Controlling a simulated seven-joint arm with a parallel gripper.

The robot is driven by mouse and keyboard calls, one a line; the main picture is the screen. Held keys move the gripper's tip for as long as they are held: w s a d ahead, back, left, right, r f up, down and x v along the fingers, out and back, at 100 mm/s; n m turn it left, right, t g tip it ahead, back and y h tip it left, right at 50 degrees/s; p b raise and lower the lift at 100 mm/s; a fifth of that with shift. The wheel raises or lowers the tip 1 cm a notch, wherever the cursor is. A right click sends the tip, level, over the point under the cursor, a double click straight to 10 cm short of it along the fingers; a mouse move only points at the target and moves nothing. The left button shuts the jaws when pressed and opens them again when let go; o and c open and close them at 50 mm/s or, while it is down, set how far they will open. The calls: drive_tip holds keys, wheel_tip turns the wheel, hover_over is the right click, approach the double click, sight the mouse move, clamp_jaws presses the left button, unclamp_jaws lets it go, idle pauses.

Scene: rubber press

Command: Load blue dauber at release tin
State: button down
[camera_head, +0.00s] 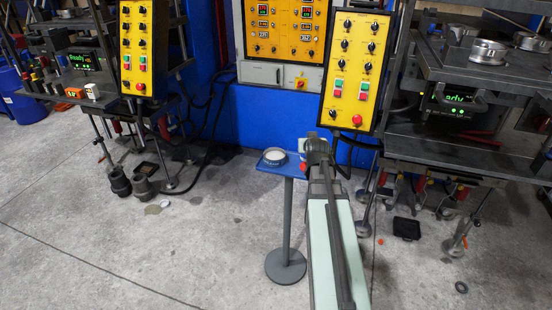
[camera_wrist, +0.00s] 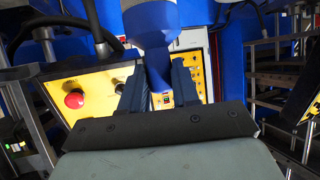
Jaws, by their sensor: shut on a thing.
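The release tin (camera_head: 274,157) is a small round tin with pale contents. It sits on the left part of a blue stand top (camera_head: 266,168). My gripper (camera_wrist: 160,92) is shut on the blue dauber (camera_wrist: 157,65), whose narrow part lies between the dark fingers and whose wider end (camera_wrist: 150,20) points away from my wrist. In the head view my arm reaches to the right side of the stand, and my gripper (camera_head: 318,150) is just right of the tin, apart from it in the picture. The dauber is hard to make out there.
A small red item (camera_head: 304,166) shows at the stand's right edge, partly behind my arm. A yellow control box (camera_head: 355,70) hangs just behind my gripper. The presses (camera_head: 465,110) stand at the right. Open floor (camera_head: 200,240) lies left of the stand.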

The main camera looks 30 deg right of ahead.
drive_tip(key=shift+w+a, duration=0.35)
drive_tip(key=shift+a, duration=0.05)
drive_tip(key=shift+w+a+r+m+t+h, duration=0.25)
drive_tip(key=shift+w+a+r+t+h, duration=0.4)
drive_tip(key=shift+w+a+r+t, duration=1.25)
drive_tip(key=shift+w+a+r+m+t+h, duration=0.25)
drive_tip(key=shift+w+a+t+h, duration=0.6)
drive_tip(key=shift+a, duration=2.15)
wheel_tip(320, 180, down, 6)
drive_tip(key=shift+s+t, duration=0.35)
drive_tip(key=shift+s, duration=0.05)
drive_tip(key=shift+f, duration=0.9)
wheel_tip(320, 180, up, 7)
